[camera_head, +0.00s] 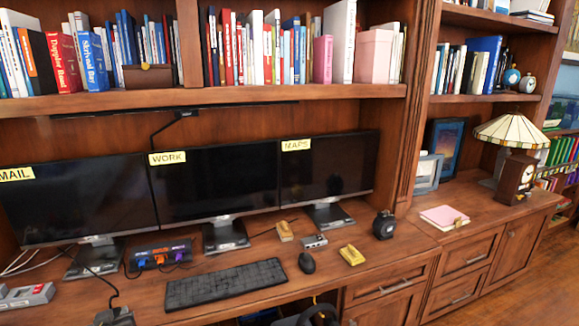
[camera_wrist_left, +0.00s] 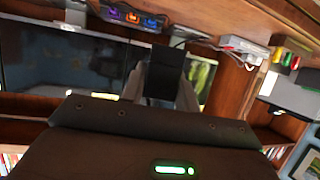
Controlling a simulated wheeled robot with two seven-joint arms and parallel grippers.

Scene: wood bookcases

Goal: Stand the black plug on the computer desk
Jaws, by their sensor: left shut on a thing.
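The black plug (camera_wrist_left: 165,72) is a dark block in the left wrist view, held between the two grey fingers of my left gripper (camera_wrist_left: 163,92). The gripper is shut on it. The computer desk (camera_head: 215,272) is the brown wood top below the monitors. I cannot tell whether the plug touches it. My right gripper is not in view.
Three monitors (camera_head: 215,180) stand along the back. A hub with coloured plugs (camera_head: 160,255), a black keyboard (camera_head: 225,284), a mouse (camera_head: 307,262) and a yellow item (camera_head: 352,255) lie on the desk. A grey box (camera_head: 28,296) is at far left. Bare wood shows between hub and keyboard.

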